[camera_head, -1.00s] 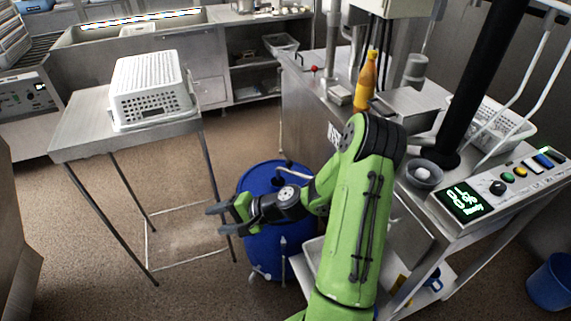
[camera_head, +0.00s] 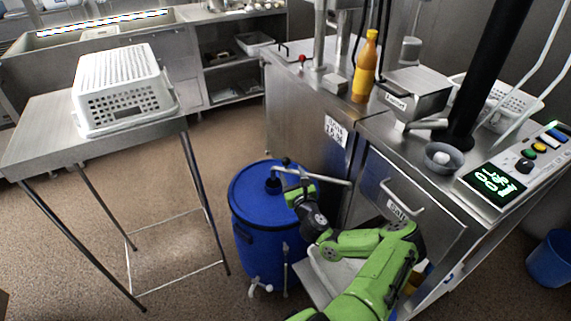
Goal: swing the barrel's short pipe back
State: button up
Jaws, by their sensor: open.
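The blue barrel (camera_head: 262,240) stands on the floor in the middle of the head view. On its lid is a dark fitting (camera_head: 273,184) with a thin grey pipe (camera_head: 327,180) that runs to the right, toward the steel cabinet. My gripper (camera_head: 291,179) is above the right part of the lid, close to the pipe near the fitting. It is open. I cannot tell whether the pipe lies between the fingers or behind them, as the gripper's green body hides part of it.
A steel table (camera_head: 40,125) with a white perforated basket (camera_head: 122,92) stands on the left. On the right, a steel counter (camera_head: 375,125) carries an orange bottle (camera_head: 365,68), a small bowl (camera_head: 444,158) and a control panel. A tap (camera_head: 260,288) sticks out low at the barrel's front. Floor is clear between table and barrel.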

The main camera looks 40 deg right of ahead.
aim_at(287, 164)
jog(key=b+x, duration=0.1)
jog(key=x, duration=0.6)
jog(key=shift+w+d, duration=0.15)
jog(key=shift+w, duration=0.2)
grip_shut()
